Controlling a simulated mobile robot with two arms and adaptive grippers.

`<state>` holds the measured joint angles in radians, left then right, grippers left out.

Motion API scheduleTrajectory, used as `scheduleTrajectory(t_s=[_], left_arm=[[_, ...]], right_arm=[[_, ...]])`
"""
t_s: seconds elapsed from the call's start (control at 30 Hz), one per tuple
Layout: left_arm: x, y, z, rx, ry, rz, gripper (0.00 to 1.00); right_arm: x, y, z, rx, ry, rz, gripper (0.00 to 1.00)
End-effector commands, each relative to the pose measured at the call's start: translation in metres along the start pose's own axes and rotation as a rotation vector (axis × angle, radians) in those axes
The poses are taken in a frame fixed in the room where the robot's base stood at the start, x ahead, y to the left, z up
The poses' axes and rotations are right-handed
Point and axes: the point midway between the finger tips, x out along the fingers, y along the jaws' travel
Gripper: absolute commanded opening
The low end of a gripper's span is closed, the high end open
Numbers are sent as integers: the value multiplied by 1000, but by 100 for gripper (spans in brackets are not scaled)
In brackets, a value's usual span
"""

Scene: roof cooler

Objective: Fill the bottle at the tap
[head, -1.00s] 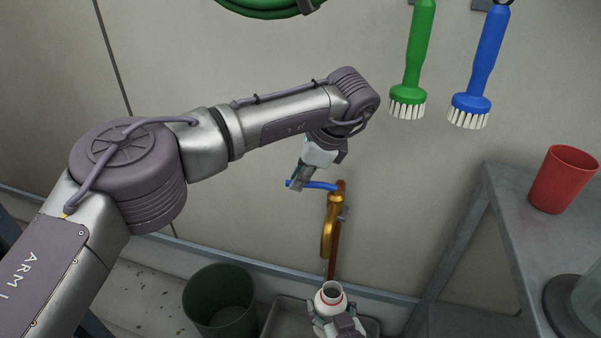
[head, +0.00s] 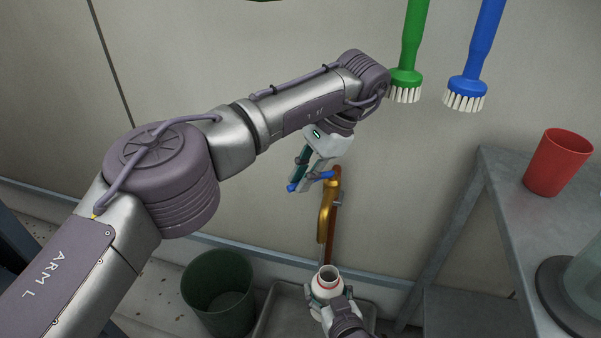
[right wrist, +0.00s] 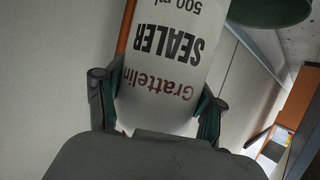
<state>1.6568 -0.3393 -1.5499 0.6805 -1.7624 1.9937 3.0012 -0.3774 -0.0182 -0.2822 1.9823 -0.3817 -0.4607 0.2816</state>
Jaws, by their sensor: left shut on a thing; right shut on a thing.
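The brass tap (head: 327,212) stands on a copper-coloured pipe against the wall, with a blue lever (head: 326,176) on top. My left gripper (head: 303,186) is shut on the lever, its fingers near the lever's left end. The white bottle (head: 327,286) has an open mouth and a red ring at its neck. It is below the spout, and a thin pale streak shows between them; I cannot tell whether it is water. My right gripper (head: 329,295) is shut on the bottle. In the right wrist view the bottle (right wrist: 170,65) reads "SEALER 500 ml" between both fingers.
A grey basin (head: 270,318) lies under the bottle, with a dark green bin (head: 217,300) to its left. A grey table (head: 510,215) at right bears a red cup (head: 558,163). A green brush (head: 406,80) and a blue brush (head: 467,90) hang above.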

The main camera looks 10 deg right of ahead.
Motion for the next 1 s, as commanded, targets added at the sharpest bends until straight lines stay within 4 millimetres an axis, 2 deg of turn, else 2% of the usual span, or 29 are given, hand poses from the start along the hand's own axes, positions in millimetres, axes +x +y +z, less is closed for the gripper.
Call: scheduleTrajectory(t_s=[0.47,0.5,0.6,1.0], left_arm=[[-2,1,0,-11,0,3,0],[-2,1,0,-11,0,3,22],[-1,1,0,-11,-1,3,38],[0,1,0,-11,-2,5,40]], right_arm=[[0,0,0,0,1,0,34],[0,0,0,0,1,0,34],[0,0,0,0,1,0,34],[0,0,0,0,1,0,34]])
